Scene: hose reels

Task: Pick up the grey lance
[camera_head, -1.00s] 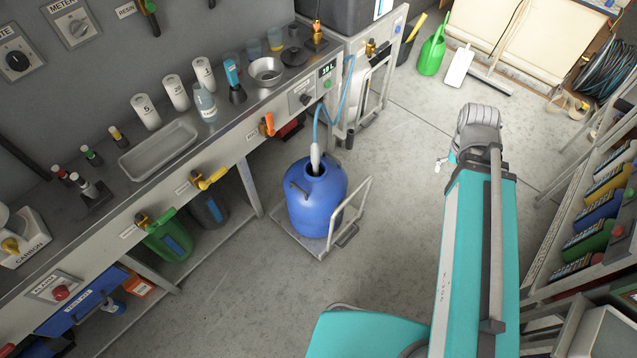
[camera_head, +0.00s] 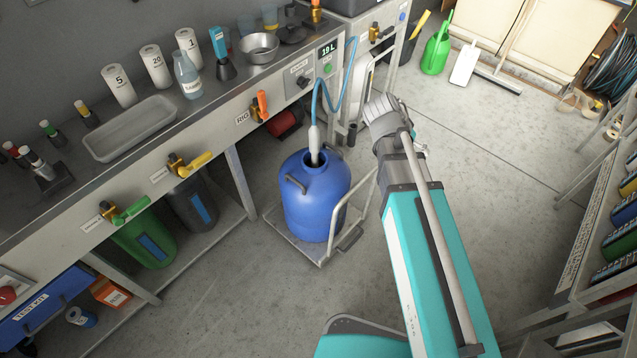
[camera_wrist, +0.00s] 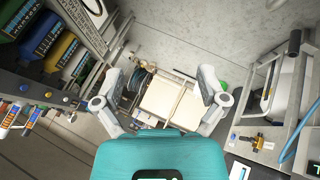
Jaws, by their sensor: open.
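The grey lance (camera_head: 314,146) stands upright in the mouth of the blue drum (camera_head: 316,208) in the head view. A blue hose (camera_head: 318,102) runs from its top up to the bench front. My gripper shows in the wrist view (camera_wrist: 159,74) with its two fingers wide apart and nothing between them. In the head view my arm's end is to the right of the lance and apart from it. The fingers are mostly hidden there by my wrist. I cannot make out the lance in the wrist view.
The drum sits on a low trolley (camera_head: 296,248) whose handle rises on the right, near my arm. The steel bench (camera_head: 150,185) with coloured valves runs along the left. A rack of coloured containers (camera_head: 622,212) stands at right. The floor between is mostly clear.

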